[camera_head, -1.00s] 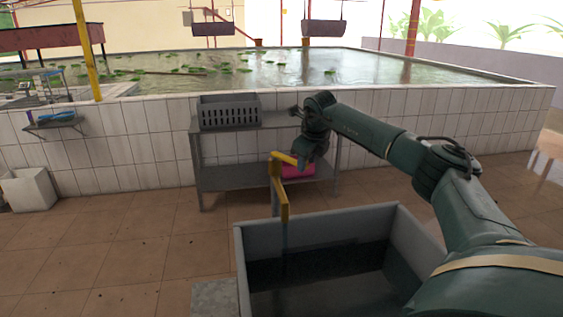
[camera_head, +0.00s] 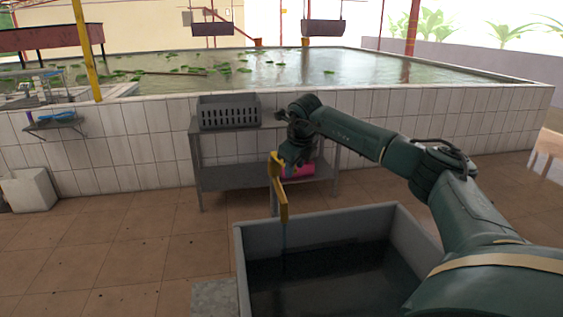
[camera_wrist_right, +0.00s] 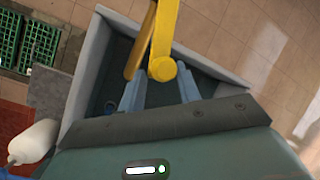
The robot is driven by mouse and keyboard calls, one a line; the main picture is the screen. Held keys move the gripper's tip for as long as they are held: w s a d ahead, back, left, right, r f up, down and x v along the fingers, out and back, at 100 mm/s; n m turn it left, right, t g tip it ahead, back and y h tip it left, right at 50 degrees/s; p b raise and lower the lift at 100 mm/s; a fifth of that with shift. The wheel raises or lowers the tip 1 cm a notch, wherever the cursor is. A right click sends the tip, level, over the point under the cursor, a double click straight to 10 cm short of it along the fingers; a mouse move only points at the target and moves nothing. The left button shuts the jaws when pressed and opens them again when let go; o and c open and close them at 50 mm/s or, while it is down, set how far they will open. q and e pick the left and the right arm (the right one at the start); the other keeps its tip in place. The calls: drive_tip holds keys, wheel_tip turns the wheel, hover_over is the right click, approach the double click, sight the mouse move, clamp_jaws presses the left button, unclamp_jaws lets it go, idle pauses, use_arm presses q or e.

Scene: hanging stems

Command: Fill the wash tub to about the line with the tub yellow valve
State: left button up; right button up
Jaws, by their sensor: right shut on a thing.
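The grey wash tub (camera_head: 330,224) stands in front of me with dark water low inside; I cannot make out a fill line. The tub yellow valve (camera_head: 276,164) is on an upright pipe at the tub's far left side, with a yellow spout below it. A thin bluish streak runs from the spout into the tub and looks like water. My right gripper (camera_head: 288,168) is at the valve's lever. In the right wrist view, the yellow valve (camera_wrist_right: 163,68) sits between my blue fingers, which are shut on its lever. My left gripper is out of view.
A metal shelf (camera_head: 240,180) behind the valve holds a grey crate (camera_head: 229,112) on top and a pink thing (camera_head: 298,171) lower down. A tiled pond wall (camera_head: 440,125) runs behind.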

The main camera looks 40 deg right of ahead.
drive_tip(key=shift+w+a+r, duration=0.15)
drive_tip(key=shift+w+r, duration=0.05)
drive_tip(key=shift+w, duration=0.05)
drive_tip(key=shift+w+a, duration=0.15)
drive_tip(key=shift+a, duration=0.25)
drive_tip(key=shift+o, duration=0.5)
drive_tip(key=shift+w+a, duration=0.3)
drive_tip(key=shift+a, duration=0.3)
drive_tip(key=shift+w+a, duration=0.3)
drive_tip(key=shift+a, duration=0.25)
drive_tip(key=o, duration=0.7)
drive_tip(key=shift+a+f, duration=0.1)
drive_tip(key=o, duration=0.5)
drive_tip(key=shift+f, duration=0.1)
drive_tip(key=shift+s, duration=0.1)
